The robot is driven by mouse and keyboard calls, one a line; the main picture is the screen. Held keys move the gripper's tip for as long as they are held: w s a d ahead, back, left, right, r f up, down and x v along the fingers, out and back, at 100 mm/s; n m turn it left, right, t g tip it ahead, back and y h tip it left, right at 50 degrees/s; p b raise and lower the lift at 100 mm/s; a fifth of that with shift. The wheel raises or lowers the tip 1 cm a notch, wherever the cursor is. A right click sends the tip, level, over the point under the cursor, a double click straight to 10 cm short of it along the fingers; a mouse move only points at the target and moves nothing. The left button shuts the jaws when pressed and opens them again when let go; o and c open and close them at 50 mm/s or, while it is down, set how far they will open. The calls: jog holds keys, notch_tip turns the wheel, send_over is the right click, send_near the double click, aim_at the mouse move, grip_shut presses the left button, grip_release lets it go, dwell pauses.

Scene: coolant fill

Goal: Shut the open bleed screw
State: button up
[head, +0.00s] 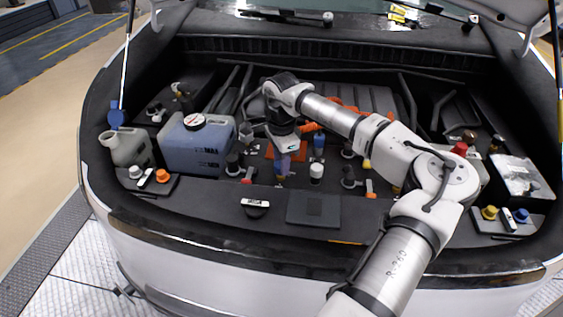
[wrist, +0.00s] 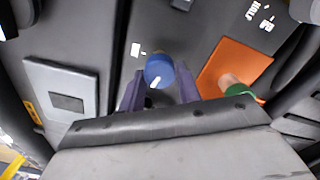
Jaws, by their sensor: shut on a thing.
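My gripper (head: 283,172) reaches down into the middle of the engine bay, its purple fingers pointing down. In the wrist view the two fingers (wrist: 160,90) stand either side of a round blue knob (wrist: 157,69) with a white mark on its top; they are shut on it. The knob looks like the bleed screw's head, with a little brass-coloured metal showing beside it. In the head view the fingers and wrist mostly hide this knob. I cannot tell from these views how far it is turned.
An orange plate (wrist: 236,66) lies beside the knob. A flat grey pad (head: 314,209) lies in front.

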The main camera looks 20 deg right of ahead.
jog(key=m+b, duration=0.2)
jog(key=m, duration=0.1)
jog(key=shift+f, duration=0.15)
jog(key=m+b, duration=0.3)
jog(key=m, duration=0.2)
jog(key=m+b, duration=0.1)
jog(key=m, duration=0.3)
jog(key=shift+s+b, duration=0.1)
jog(key=shift+b, duration=0.3)
jog(key=shift+m+b, duration=0.5)
jog(key=shift+m, duration=1.1)
jog(key=o, duration=1)
jog(key=shift+c, duration=0.2)
notch_tip(320, 180, up, 14)
jog(key=shift+b, duration=0.45)
